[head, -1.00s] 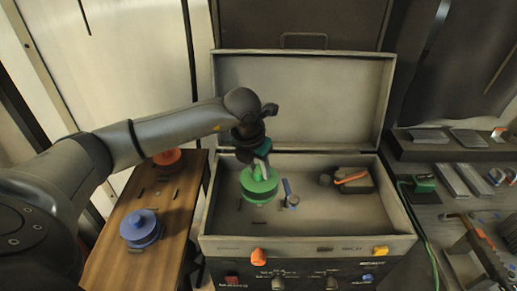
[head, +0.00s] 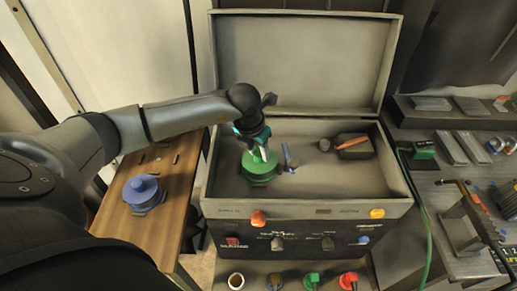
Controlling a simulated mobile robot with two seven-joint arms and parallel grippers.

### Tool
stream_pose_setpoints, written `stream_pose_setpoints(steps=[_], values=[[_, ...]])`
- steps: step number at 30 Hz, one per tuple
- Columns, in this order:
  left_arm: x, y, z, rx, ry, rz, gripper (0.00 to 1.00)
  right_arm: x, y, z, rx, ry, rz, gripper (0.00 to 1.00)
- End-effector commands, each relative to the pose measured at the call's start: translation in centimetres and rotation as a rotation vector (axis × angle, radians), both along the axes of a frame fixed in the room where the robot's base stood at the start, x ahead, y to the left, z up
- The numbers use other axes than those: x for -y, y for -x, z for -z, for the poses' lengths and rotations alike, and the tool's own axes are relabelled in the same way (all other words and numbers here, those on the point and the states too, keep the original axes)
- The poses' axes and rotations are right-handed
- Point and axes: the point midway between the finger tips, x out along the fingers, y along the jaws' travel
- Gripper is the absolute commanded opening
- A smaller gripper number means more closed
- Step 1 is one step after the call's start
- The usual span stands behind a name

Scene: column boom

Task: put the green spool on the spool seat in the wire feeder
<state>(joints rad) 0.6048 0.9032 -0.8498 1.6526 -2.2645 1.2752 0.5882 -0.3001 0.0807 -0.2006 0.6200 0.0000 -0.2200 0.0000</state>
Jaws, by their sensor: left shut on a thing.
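The green spool (head: 262,174) is inside the open wire feeder box (head: 325,207), in the left part of its interior. My left gripper (head: 261,153) comes down from above and is shut on the top of the spool. I cannot make out a spool seat; the area under the spool is hidden by the spool and gripper. I cannot tell whether the spool touches the box floor. My right gripper is not in view.
A small blue lever (head: 287,155) stands just right of the spool. A dark block with an orange handle (head: 352,144) sits farther right. The raised lid (head: 305,62) stands behind. A blue spool (head: 143,192) rests on the wooden table (head: 175,211) at left.

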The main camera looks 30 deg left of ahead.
Motion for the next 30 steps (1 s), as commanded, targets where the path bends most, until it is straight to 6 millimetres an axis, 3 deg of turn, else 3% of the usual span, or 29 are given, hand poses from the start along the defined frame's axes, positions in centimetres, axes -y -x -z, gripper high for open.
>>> stream_pose_setpoints(steps=[2, 3, 11, 22, 30], values=[[0.0, -0.2, 0.0, 0.008, 0.001, -0.001, 0.00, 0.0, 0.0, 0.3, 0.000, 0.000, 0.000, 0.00], [0.0, 0.0, 0.3, 0.000, 0.000, 0.000, 0.40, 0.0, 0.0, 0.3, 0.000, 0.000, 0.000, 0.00], [0.0, 0.0, 0.2, 0.000, 0.000, 0.000, 0.69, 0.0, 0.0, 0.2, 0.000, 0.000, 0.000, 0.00], [0.0, 0.0, -0.4, 0.001, -0.001, 0.000, 0.69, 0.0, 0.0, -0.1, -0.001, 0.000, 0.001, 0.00], [-0.1, 1.2, -4.8, 0.004, -0.001, 0.001, 0.69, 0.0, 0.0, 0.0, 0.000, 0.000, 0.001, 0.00]])
